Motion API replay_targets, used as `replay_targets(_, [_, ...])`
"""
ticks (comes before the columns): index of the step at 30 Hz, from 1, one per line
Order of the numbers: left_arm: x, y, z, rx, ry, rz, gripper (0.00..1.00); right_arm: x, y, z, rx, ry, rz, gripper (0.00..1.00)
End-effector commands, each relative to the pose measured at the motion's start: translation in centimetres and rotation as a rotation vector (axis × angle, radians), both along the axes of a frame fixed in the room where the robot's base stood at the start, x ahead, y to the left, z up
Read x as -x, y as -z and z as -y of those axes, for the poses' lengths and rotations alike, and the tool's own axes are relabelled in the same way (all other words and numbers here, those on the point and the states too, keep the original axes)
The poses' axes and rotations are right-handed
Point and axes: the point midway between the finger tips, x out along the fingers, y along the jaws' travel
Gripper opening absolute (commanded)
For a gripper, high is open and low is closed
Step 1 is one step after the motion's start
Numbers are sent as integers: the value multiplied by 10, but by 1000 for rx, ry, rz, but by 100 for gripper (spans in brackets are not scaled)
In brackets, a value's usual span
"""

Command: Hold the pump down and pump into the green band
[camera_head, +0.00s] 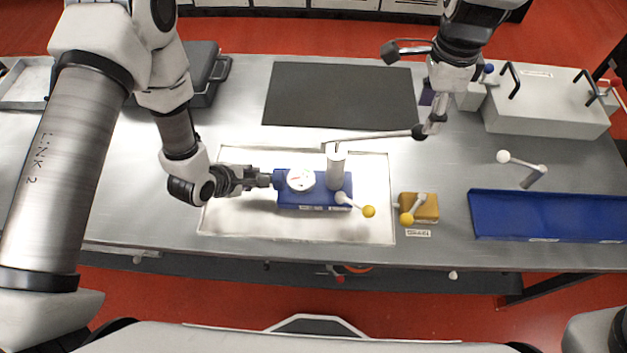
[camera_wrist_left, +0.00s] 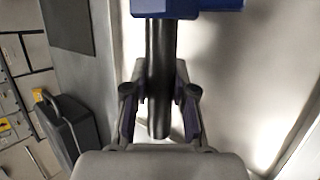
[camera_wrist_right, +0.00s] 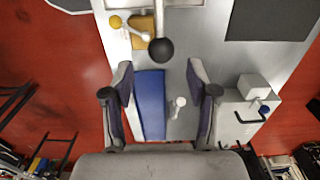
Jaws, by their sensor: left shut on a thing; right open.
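The blue pump (camera_head: 318,199) sits on a pale mat (camera_head: 235,222), with a round white gauge (camera_head: 300,179) on top; its needle and green band are too small to read. A grey cylinder (camera_head: 337,170) stands on it, and a long lever (camera_head: 375,135) runs right to a black ball knob (camera_head: 418,132). A short yellow-knobbed lever (camera_head: 368,211) is at its front right. My left gripper (camera_head: 262,180) is shut on the pump's black bar (camera_wrist_left: 160,75). My right gripper (camera_head: 434,121) is open beside the knob, which lies ahead of its fingertips in the right wrist view (camera_wrist_right: 161,50).
A yellow block (camera_head: 425,206) with a yellow-knobbed lever stands right of the mat. A blue tray (camera_head: 545,216) and a white-knobbed lever (camera_head: 524,166) are further right. A grey case (camera_head: 545,103) is at the back right, a dark mat (camera_head: 335,95) at the back.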

Motion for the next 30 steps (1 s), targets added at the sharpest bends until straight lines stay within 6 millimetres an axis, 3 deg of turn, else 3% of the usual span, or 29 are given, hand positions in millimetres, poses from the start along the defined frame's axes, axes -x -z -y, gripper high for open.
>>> replay_targets(3, [5,5,0,-3,5,-15,0,1,23,0,1,-1,-4,58])
replay_targets(9, [5,5,0,-3,5,-15,0,1,51,0,1,-2,-3,58])
replay_targets(20, [5,5,0,-4,4,-14,0,0,59,0,1,-3,-1,58])
replay_targets(23, [5,5,0,-4,4,-14,0,0,59,0,1,-3,-1,30])
replay_targets(25, [5,5,0,-4,4,-14,0,0,59,0,1,-2,-1,5])
replay_targets(26, [5,5,0,-3,3,-14,0,0,59,0,1,-2,-1,0])
replay_targets(30, [4,5,0,-3,3,-14,0,1,59,0,1,-2,-2,0])
